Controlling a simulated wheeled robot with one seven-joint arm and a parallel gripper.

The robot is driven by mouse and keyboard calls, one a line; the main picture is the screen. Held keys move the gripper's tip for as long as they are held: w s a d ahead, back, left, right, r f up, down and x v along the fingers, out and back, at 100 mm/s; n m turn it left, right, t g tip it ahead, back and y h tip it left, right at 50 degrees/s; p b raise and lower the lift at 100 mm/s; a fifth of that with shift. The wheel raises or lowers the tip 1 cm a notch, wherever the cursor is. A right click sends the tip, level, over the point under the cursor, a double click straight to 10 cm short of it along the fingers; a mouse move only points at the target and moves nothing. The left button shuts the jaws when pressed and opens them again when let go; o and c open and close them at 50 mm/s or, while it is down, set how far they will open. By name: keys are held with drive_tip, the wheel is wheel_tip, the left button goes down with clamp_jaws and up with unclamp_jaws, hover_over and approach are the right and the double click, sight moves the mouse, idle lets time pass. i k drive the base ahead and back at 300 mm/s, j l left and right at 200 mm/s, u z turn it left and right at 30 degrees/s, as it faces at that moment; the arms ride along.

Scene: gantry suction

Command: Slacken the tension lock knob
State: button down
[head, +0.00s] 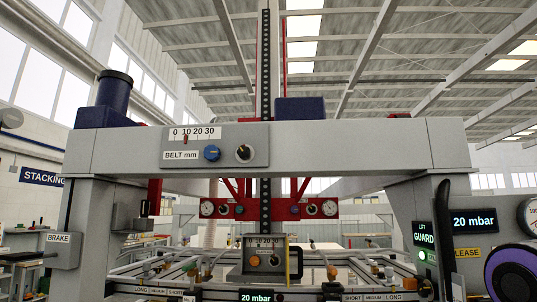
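A grey plate (259,132) on the front of the gantry's cross beam carries a scale marked 0 10 20 30 and the label BELT mm (180,155). A red pointer (185,140) stands near the 10. A blue round knob (212,153) sits to the right of the label. A black knob or switch with a pale bar (244,153) sits right of that. No label names either as the tension lock knob, so I cannot tell which it is. My gripper is not in view.
The grey cross beam (350,147) spans the view between two posts. Below hang a red carriage with dials (275,208) and a frame of suction bars. A BRAKE box (62,250) is at left. A 20 mbar display (474,222) and a purple-rimmed wheel (490,272) are at right.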

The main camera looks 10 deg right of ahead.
sight(274, 261)
drive_tip(key=i+j, duration=1.15)
drive_tip(key=i, duration=0.2)
